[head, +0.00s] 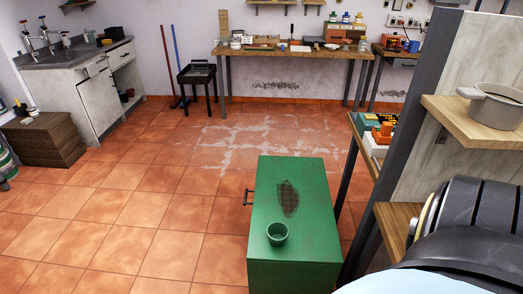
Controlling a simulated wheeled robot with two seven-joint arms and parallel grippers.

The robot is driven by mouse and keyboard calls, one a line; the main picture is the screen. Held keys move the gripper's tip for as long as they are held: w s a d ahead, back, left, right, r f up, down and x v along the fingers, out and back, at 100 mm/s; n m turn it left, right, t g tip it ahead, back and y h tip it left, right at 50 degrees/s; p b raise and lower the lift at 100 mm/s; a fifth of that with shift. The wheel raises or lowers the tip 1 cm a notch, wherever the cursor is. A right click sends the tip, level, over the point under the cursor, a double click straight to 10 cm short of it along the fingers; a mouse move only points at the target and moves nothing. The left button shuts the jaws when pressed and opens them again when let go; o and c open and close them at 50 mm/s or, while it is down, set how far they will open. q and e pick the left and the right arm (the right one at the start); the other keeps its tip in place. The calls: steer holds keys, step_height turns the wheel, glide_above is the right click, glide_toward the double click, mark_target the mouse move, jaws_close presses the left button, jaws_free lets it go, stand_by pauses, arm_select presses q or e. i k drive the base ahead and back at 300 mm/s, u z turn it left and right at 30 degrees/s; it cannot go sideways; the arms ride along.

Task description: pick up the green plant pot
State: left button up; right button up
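The green plant pot (277,234) stands upright on the top of a green cabinet (310,215), close to its near left edge. It looks like a small open cup, a little darker than the cabinet top. Neither of my grippers shows in the head view. Part of my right arm fills the lower right corner, apart from the pot.
A dark patch (288,198) lies on the cabinet top behind the pot. Wooden shelves (480,120) with a grey pot (492,105) stand at the right. A workbench (293,52) lines the back wall. The tiled floor (130,210) left of the cabinet is clear.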

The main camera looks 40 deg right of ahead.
mark_target(277, 233)
steer(key=z, duration=0.7)
steer(key=i, duration=1)
steer(key=z, duration=1.45)
steer(key=i, duration=0.2)
steer(key=z, duration=0.1)
